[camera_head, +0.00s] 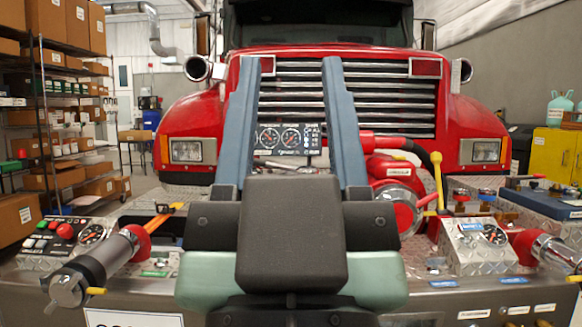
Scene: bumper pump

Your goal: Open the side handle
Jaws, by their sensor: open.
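My gripper (290,66) is in the middle of the picture, its two blue-grey fingers wide apart and pointing at the truck's front. Nothing is between the fingertips. Several handles show on the bumper pump, and I cannot tell which is the side handle. A yellow lever (437,170) stands upright right of my gripper, beside a red pump body (392,170). An orange handle (160,218) lies at the left, near a capped metal outlet (95,268). My gripper touches none of them. Its body hides the middle of the bumper.
A gauge panel (290,139) shows between the fingers. A left control box (65,240) and a right control box (478,243) sit on the bumper. Another metal outlet (560,254) is at far right. The red truck (190,118) stands behind. Shelves with boxes (60,130) line the left.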

